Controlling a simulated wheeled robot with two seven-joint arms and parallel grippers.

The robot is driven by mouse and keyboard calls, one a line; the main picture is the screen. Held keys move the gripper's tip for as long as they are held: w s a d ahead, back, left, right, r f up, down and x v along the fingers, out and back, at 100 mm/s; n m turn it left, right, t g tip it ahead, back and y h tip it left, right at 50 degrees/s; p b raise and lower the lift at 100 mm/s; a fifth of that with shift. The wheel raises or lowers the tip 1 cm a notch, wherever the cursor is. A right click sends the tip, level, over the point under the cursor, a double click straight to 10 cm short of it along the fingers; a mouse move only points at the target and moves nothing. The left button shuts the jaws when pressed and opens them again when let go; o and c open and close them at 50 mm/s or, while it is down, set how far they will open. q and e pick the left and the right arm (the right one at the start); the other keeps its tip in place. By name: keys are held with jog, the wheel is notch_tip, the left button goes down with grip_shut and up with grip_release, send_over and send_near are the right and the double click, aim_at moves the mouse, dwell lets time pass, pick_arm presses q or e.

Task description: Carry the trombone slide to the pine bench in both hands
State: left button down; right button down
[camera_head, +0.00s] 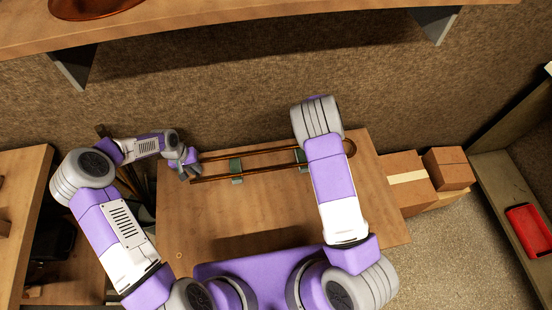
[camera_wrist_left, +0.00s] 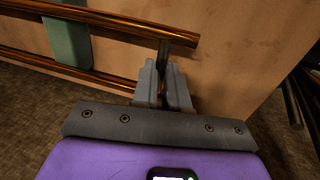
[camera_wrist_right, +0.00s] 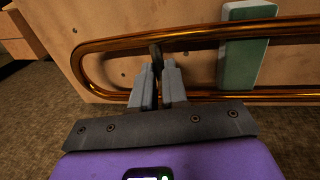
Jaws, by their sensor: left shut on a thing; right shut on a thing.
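The trombone slide (camera_head: 262,171), two long brass tubes joined by a round bow (camera_wrist_right: 84,62), lies level across a wooden bench top (camera_head: 190,225) by two green blocks (camera_head: 236,172). I cannot tell whether it touches the blocks. My left gripper (camera_head: 187,170) is at its open-ended left side; in the left wrist view its fingers (camera_wrist_left: 163,82) are shut on a short grey bar below the tube end. My right gripper is hidden under my arm in the head view; in the right wrist view its fingers (camera_wrist_right: 158,82) are shut on a dark bar near the bow.
Cardboard boxes (camera_head: 405,170) stand right of the bench. Another wooden bench (camera_head: 22,168) is at the left; I cannot tell which bench is pine. A wooden shelf (camera_head: 270,15) runs along the wall above. A red object (camera_head: 528,232) lies on a right-hand shelf.

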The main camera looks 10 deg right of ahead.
pick_arm(q)
jog(key=shift+r, duration=0.1)
pick_arm(e)
jog(key=shift+r, duration=0.1)
